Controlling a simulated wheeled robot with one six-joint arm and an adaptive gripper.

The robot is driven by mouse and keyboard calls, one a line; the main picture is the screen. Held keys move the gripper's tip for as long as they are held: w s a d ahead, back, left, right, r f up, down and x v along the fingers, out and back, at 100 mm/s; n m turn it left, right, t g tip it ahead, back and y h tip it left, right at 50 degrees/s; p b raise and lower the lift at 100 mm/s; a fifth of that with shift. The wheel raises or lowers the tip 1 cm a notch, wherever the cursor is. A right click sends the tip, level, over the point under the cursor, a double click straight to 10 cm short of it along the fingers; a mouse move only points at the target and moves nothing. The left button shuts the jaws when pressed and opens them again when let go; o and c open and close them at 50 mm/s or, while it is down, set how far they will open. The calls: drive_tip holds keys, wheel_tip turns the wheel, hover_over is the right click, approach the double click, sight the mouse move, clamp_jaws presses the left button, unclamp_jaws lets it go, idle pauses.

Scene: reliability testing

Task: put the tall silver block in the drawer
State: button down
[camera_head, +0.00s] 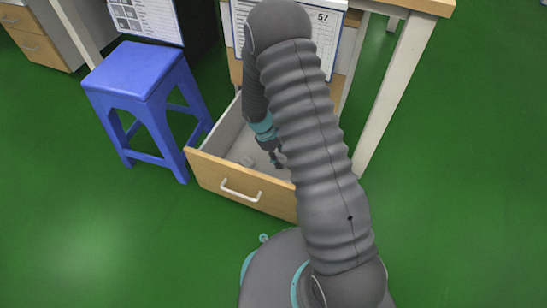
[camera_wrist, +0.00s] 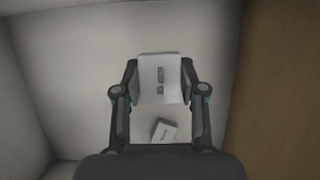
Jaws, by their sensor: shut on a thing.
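The tall silver block (camera_wrist: 160,80), pale with dark lettering on its face, is between the two fingers of my gripper (camera_wrist: 159,76) in the wrist view. My gripper is shut on it. In the head view my gripper (camera_head: 276,160) is down inside the open drawer (camera_head: 222,178), and the held block is hard to make out there. The drawer's pale floor and walls surround the gripper in the wrist view. I cannot tell whether the held block touches the drawer floor.
A smaller pale block (camera_wrist: 163,130) lies on the drawer floor close to the held block; it also shows in the head view (camera_head: 247,160). The wooden drawer front has a white handle (camera_head: 240,191). A blue stool (camera_head: 140,85) stands left of the drawer. Green floor is free at left.

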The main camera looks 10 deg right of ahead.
sight(282, 176)
drive_tip(key=shift+f+b, duration=0.6)
drive_tip(key=shift+f, duration=3.55)
drive_tip(key=shift+f, duration=0.1)
drive_tip(key=c, duration=0.7)
unclamp_jaws()
drive_tip(key=shift+o, duration=0.2)
